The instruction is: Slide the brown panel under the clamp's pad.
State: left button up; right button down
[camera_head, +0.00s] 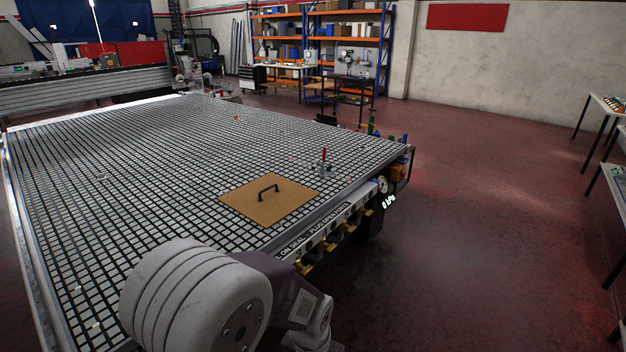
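The brown panel (272,208) lies flat on the grid table (130,190) near its right edge. A black bar handle (268,191) stands up from the panel's middle. The clamp (323,160), with an upright red handle, stands on the table just beyond the panel's far right corner. Its pad is too small to make out, and I cannot tell whether the panel touches the clamp. Part of one of my arms fills the bottom middle, in front of the panel. Neither gripper shows in this view.
A gauge with a reading (389,202) and fittings hang along the table's right edge. A small orange item (236,118) lies far back on the grid. A machine gantry (90,88) spans the far left. The grid left of the panel is largely clear.

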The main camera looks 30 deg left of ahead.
aim_at(266, 201)
jog(key=i+u, duration=0.15)
jog(key=i, duration=0.25)
jog(key=i+l+u, duration=0.15)
jog(key=i, duration=0.25)
jog(key=i+l+u, duration=0.15)
jog(key=i, duration=0.25)
jog(key=i+u, duration=0.15)
jog(key=u, duration=0.3)
jog(key=i+u, duration=0.2)
jog(key=u, duration=0.3)
jog(key=i+u, duration=0.15)
jog(key=u, duration=0.3)
jog(key=i+l+u, duration=0.1)
jog(key=u, duration=0.35)
jog(key=i+l+u, duration=0.15)
jog(key=u, duration=0.35)
jog(key=i+l+u, duration=0.2)
jog(key=u, duration=0.15)
jog(key=i+l+u, duration=0.2)
jog(key=u, duration=0.15)
jog(key=l, duration=0.1)
